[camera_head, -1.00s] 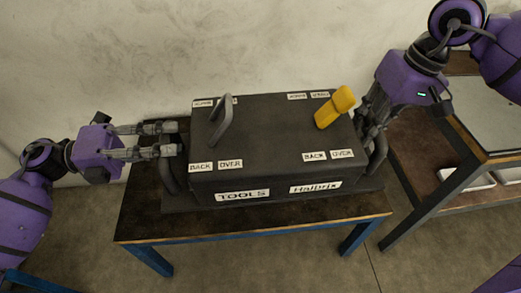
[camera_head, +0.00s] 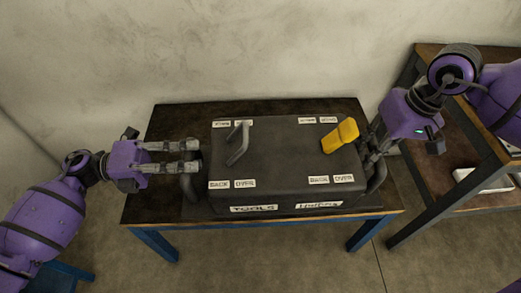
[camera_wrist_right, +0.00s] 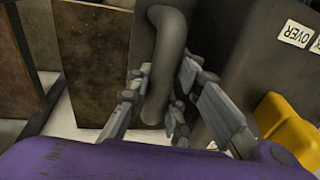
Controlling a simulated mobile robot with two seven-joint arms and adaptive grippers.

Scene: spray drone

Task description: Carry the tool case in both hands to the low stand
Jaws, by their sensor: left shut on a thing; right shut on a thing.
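The dark tool case (camera_head: 285,165), with white labels and "TOOLS" on its front, is over the top of the low stand (camera_head: 165,130). I cannot tell if its underside touches the top. My left gripper (camera_head: 190,158) is shut on the case's left side handle. My right gripper (camera_head: 372,155) is shut on the right side handle. In the right wrist view, my right gripper (camera_wrist_right: 155,105) has its fingers on both sides of that dark curved handle (camera_wrist_right: 168,60). A grey lever (camera_head: 238,142) and a yellow piece (camera_head: 340,135) are on the lid.
A taller table with a lower shelf (camera_head: 445,190) stands at the right, close to my right arm. A pale wall (camera_head: 270,50) is behind the stand. Bare floor (camera_head: 300,260) shows in front of the stand, which has blue legs (camera_head: 155,243).

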